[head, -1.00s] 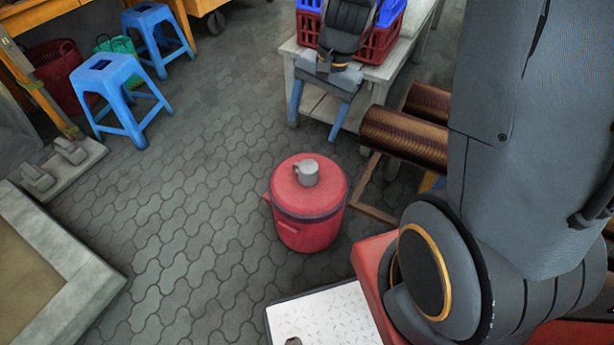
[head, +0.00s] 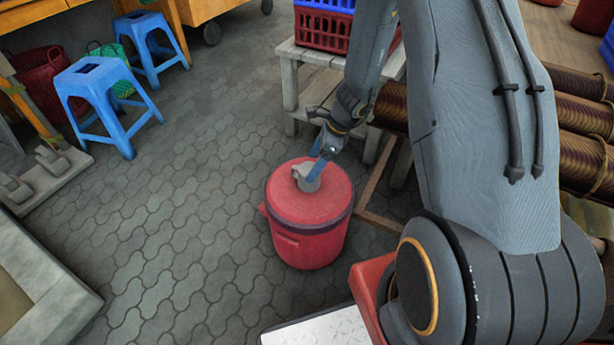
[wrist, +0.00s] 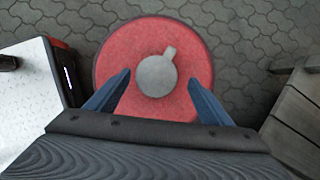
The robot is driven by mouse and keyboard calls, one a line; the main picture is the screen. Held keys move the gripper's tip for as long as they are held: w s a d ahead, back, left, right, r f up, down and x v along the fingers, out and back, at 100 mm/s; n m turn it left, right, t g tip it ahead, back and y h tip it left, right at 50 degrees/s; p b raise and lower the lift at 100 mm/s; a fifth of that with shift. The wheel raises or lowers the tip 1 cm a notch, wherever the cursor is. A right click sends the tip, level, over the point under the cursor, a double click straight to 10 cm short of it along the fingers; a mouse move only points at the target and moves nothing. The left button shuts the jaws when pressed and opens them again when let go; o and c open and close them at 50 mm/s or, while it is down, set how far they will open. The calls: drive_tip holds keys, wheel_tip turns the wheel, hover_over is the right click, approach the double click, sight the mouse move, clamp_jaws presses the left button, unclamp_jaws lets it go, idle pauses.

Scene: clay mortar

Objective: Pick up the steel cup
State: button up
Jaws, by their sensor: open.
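The steel cup (head: 305,180) stands on the round lid of a red drum-shaped cooler (head: 301,247). In the wrist view the grey cup (wrist: 155,77) is seen from above, with its handle pointing up and to the right. My gripper (head: 314,174) is at the cup in the head view, its blue finger overlapping the cup's right side. In the wrist view my gripper (wrist: 159,84) is open, one blue finger on each side of the cup, with gaps showing between fingers and cup. I cannot tell how far the fingertips are above the lid.
A pale wooden table (head: 318,56) with red and blue crates (head: 322,27) stands behind the cooler. Brown rolls (head: 590,120) lie at the right. Blue stools (head: 105,100) stand at the far left. Paved floor left of the cooler is clear.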

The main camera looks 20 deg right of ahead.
sight(310, 169)
drive_tip(key=x, duration=0.1)
drive_tip(key=b+x, duration=0.1)
drive_tip(key=x, duration=0.2)
drive_tip(key=shift+s+a+f, duration=0.2)
drive_tip(key=shift+a+f, duration=0.1)
drive_tip(key=c, duration=1.1)
